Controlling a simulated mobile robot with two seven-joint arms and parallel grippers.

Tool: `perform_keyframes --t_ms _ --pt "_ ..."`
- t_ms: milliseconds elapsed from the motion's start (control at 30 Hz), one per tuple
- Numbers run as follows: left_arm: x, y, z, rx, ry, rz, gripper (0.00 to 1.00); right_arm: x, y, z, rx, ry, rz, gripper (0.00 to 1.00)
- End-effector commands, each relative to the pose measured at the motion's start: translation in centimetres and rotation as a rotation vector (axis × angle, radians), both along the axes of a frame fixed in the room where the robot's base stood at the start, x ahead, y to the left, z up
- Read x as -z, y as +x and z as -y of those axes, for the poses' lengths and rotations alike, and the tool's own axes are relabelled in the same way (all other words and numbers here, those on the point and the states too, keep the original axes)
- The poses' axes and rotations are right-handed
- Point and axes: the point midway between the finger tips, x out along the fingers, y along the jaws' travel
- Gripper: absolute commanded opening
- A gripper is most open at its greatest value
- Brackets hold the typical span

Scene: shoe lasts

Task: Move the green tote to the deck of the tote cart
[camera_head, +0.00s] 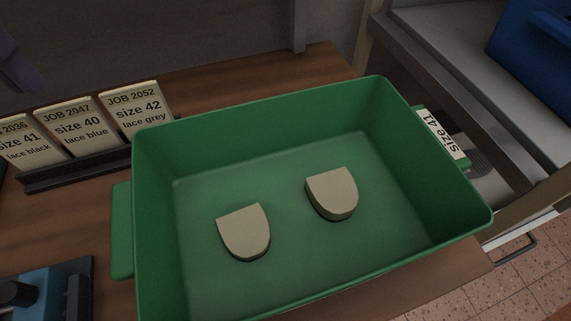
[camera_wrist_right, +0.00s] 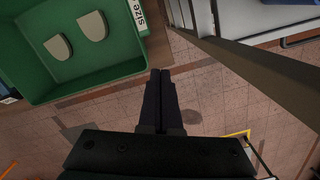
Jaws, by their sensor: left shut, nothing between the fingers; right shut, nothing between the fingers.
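The green tote (camera_head: 290,245) stands upright on the brown wooden bench. Two beige shoe-last pieces lie apart on its floor. A "size 41" label faces outward at its right end. The tote also shows at the upper left of the right wrist view (camera_wrist_right: 60,85). My left gripper (camera_head: 32,82) shows only in part at the upper left of the head view, apart from the tote, shut and empty. My right gripper (camera_wrist_right: 160,73) is shut and empty beside the tote's label end, over the tiled floor. A grey-framed structure (camera_head: 455,95) at right may be the tote cart.
A blue bin (camera_head: 535,45) stands on the grey structure at the upper right. A rack of job cards (camera_head: 70,130) is left behind the tote. A blue device (camera_head: 35,295) sits at lower left. Tiled floor (camera_head: 535,285) shows at lower right.

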Motion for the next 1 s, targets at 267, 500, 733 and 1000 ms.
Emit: perform_keyframes --t_ms 267,500,733,1000 --pt "0.1 0.0 0.1 0.000 -0.003 -0.002 0.00 0.1 0.0 -0.1 -0.001 0.002 -0.001 0.00" --pt "2.8 0.0 0.2 -0.001 -0.005 -0.007 0.00 2.7 0.1 -0.1 -0.002 0.002 -0.006 0.00" --pt "7.3 0.4 0.2 -0.002 -0.006 -0.007 0.00 7.3 0.4 -0.1 -0.001 0.004 -0.006 0.00" --pt "12.4 0.8 0.2 -0.002 -0.007 -0.006 0.00 12.4 0.8 -0.1 -0.002 0.003 -0.004 0.00"
